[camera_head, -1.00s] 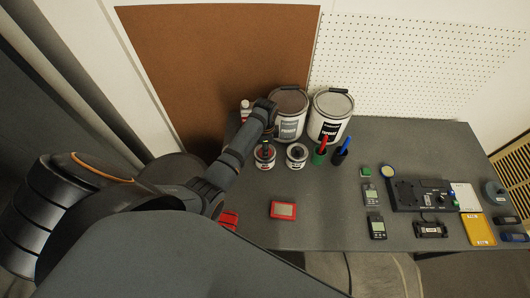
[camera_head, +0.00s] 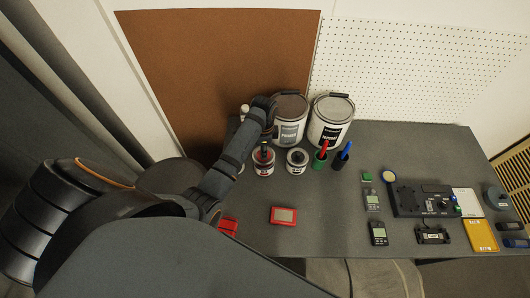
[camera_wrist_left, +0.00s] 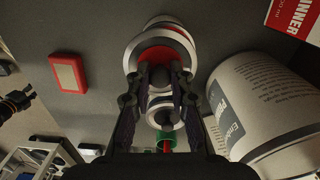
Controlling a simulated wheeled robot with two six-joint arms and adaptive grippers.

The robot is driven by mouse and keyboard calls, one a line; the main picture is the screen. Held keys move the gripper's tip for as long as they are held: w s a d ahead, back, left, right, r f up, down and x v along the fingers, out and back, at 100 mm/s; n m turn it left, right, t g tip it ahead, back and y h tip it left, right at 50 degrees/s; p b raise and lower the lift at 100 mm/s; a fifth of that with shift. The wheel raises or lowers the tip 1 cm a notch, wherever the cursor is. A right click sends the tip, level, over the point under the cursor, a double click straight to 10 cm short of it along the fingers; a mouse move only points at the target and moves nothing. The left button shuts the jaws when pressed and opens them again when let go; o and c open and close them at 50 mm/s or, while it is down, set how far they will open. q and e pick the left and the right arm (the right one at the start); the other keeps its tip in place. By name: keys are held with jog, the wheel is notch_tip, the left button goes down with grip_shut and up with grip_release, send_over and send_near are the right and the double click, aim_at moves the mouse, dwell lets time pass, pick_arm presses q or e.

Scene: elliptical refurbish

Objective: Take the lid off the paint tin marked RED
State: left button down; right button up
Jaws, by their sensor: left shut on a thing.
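The RED paint tin (camera_head: 264,169) is the left one of two small tins on the grey table. My left gripper (camera_head: 264,146) comes down on it from above. In the left wrist view the fingers of my left gripper (camera_wrist_left: 161,73) are shut on the dark knob of a round red lid (camera_wrist_left: 150,54) with a pale rim. The tin (camera_wrist_left: 167,20) shows behind the lid as an offset ring. Whether lid and tin still touch is hard to tell. My right gripper cannot be made out.
A second small tin (camera_head: 297,168) with a dark knob stands close on the right. Two large tins (camera_head: 289,132) (camera_head: 329,134) stand behind. A red case (camera_head: 283,215) lies in front. Meters and a yellow case (camera_head: 481,235) fill the right side.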

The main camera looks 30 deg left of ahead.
pick_arm(q)
jog(key=s+d+r+p, duration=0.2)
jog(key=s+r, duration=0.7)
jog(key=s, duration=0.3)
jog(key=shift+s+d, duration=0.15)
jog(key=shift+d, duration=0.15)
jog(key=shift+f, duration=0.1)
